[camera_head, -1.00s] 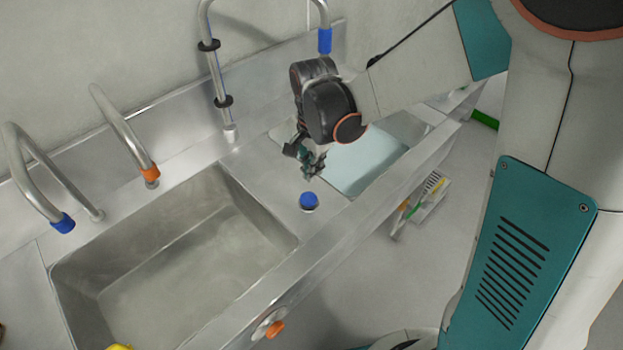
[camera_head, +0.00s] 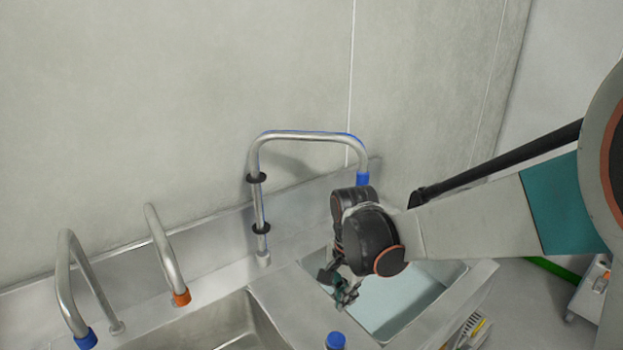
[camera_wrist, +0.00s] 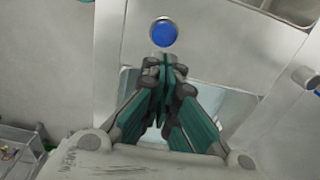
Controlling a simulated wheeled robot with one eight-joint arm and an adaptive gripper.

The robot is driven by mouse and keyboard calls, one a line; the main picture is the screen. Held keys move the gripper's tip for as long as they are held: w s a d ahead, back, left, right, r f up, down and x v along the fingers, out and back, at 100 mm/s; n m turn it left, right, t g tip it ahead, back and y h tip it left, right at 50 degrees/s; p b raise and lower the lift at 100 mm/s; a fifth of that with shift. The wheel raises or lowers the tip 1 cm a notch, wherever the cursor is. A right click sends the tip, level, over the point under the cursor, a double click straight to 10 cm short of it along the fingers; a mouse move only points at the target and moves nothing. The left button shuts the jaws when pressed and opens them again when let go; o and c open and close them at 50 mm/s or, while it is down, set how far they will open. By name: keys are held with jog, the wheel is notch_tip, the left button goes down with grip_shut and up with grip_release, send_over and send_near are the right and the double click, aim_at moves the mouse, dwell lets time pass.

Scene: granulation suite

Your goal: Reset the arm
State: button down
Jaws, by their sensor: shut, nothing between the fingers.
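My arm reaches in from the right in the head view, with my gripper (camera_head: 343,298) over the near left edge of the right-hand basin (camera_head: 405,300). In the wrist view my gripper (camera_wrist: 168,70) has its teal fingers together, with nothing between them. A blue round cap (camera_head: 335,341) stands on the steel counter just below my gripper in the head view. The cap also shows in the wrist view (camera_wrist: 163,32), just beyond the fingertips and apart from them.
A tall tap with a blue tip (camera_head: 308,135) rises behind my gripper, close to my wrist. A tap with an orange collar (camera_head: 165,255) and another blue-tipped tap (camera_head: 66,285) stand left. The larger sink (camera_head: 225,325) is partly cut off. Open air lies above the counter.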

jog(key=s+d+r+n+t+b, duration=0.2)
jog(key=s+d+r+n+t, duration=0.1)
jog(key=s+d+n, duration=0.2)
jog(key=s+d+r+n+t+b, duration=0.2)
jog(key=s+d+r+n+t, duration=0.2)
jog(key=s, duration=0.6)
jog(key=shift+d+n, duration=0.6)
jog(key=shift+n, duration=0.4)
jog(key=shift+a, duration=0.1)
